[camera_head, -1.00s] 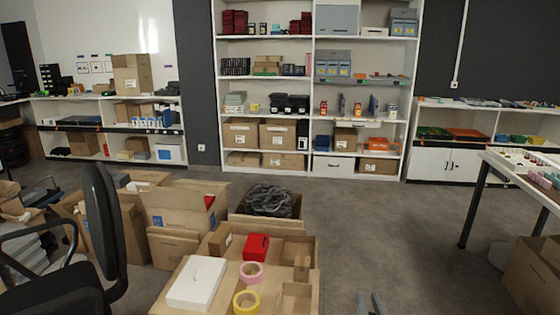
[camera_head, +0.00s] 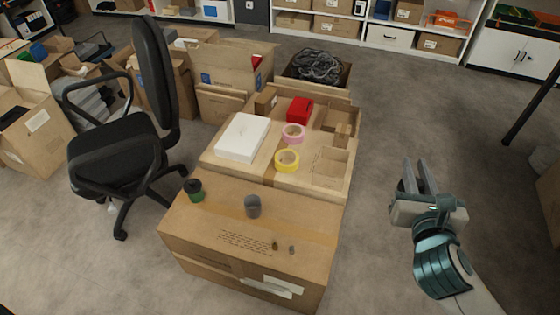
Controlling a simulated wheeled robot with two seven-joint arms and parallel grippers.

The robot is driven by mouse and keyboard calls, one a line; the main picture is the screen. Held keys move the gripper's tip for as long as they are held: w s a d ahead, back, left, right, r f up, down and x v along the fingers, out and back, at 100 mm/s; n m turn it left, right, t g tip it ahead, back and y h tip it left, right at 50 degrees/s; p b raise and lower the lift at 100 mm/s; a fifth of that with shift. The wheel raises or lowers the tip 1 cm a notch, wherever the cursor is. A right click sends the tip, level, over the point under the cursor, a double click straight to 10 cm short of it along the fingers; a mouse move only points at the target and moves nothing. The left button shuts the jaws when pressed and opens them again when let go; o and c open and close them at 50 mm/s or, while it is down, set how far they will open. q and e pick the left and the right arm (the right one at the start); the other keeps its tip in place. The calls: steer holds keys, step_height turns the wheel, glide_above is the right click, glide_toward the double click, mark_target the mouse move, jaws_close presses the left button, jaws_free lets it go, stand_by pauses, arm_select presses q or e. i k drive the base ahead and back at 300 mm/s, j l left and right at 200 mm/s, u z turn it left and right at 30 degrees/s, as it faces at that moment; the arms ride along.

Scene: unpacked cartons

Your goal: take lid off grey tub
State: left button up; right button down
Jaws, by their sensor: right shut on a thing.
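A small grey tub (camera_head: 253,207) stands upright on top of the large brown carton (camera_head: 215,219) in the foreground. Its top looks grey; I cannot tell at this size whether a lid is on it. My right gripper (camera_head: 416,166) is out over the grey floor, well to the right of the carton and apart from the tub. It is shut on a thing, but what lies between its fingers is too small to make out. My left gripper is out of view.
A dark green tub (camera_head: 194,190) and two tiny items (camera_head: 275,244) share the carton top. Behind it, a lower surface holds a white box (camera_head: 243,137), tape rolls (camera_head: 287,160) and a red box (camera_head: 300,110). An office chair (camera_head: 115,145) stands left.

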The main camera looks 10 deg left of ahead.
mark_target(252, 202)
steer(key=j+u, duration=0.25)
steer(key=j, duration=0.3)
steer(key=i+j+u, duration=0.1)
steer(key=j+u, duration=0.15)
steer(key=j, duration=0.3)
steer(key=i+j+u, duration=0.25)
steer(key=j, duration=0.25)
steer(key=k+j, duration=0.05)
steer(key=k, duration=0.05)
